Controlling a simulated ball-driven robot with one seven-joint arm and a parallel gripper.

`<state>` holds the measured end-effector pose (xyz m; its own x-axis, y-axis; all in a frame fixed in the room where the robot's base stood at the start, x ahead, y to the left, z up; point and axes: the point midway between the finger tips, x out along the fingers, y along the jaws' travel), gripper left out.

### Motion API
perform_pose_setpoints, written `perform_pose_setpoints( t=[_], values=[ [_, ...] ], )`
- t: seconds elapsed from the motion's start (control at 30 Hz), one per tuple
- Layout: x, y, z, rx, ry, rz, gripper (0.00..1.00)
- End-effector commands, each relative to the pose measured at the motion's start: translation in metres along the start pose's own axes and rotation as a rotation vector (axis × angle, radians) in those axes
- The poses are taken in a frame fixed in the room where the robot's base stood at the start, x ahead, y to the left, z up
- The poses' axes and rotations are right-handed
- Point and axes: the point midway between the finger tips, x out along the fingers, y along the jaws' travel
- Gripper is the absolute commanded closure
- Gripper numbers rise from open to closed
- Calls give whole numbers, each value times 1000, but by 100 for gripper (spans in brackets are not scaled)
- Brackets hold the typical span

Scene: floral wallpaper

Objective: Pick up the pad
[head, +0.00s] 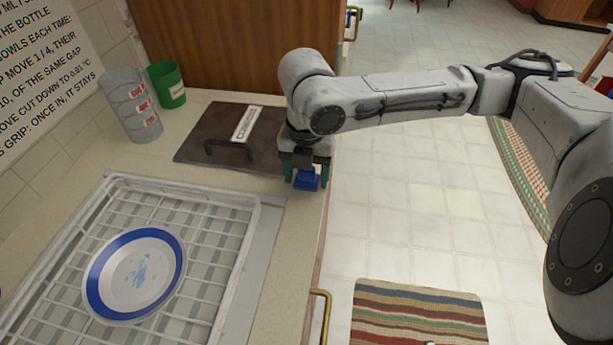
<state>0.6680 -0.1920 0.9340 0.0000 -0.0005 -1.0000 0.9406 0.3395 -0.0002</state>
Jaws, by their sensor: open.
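A small blue block (307,183), which looks like the pad, is at the counter's right edge, just past the near right corner of the dark board. My gripper (306,178) points down over it with its teal fingers apart, one to each side of the block. The gripper hides the block's upper part. I cannot tell whether the fingers touch it.
A dark board (205,133) with a black handle and a white label lies behind and left of my gripper. A white dish rack (228,192) holds a blue-rimmed plate (135,275). A clear tumbler (131,108) and a green cup (168,84) stand by the wall.

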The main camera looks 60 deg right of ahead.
Motion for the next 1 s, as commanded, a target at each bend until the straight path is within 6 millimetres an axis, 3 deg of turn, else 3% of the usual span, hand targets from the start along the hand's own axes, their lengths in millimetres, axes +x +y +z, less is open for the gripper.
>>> perform_pose_setpoints(
  t=[0.17, 0.7, 1.0],
  values=[
    [0, 0, 0, 0, 0, 0, 34],
    [0, 0, 0, 0, 0, 0, 84],
    [-3, 2, 0, -1, 0, 0, 84]
  ],
)
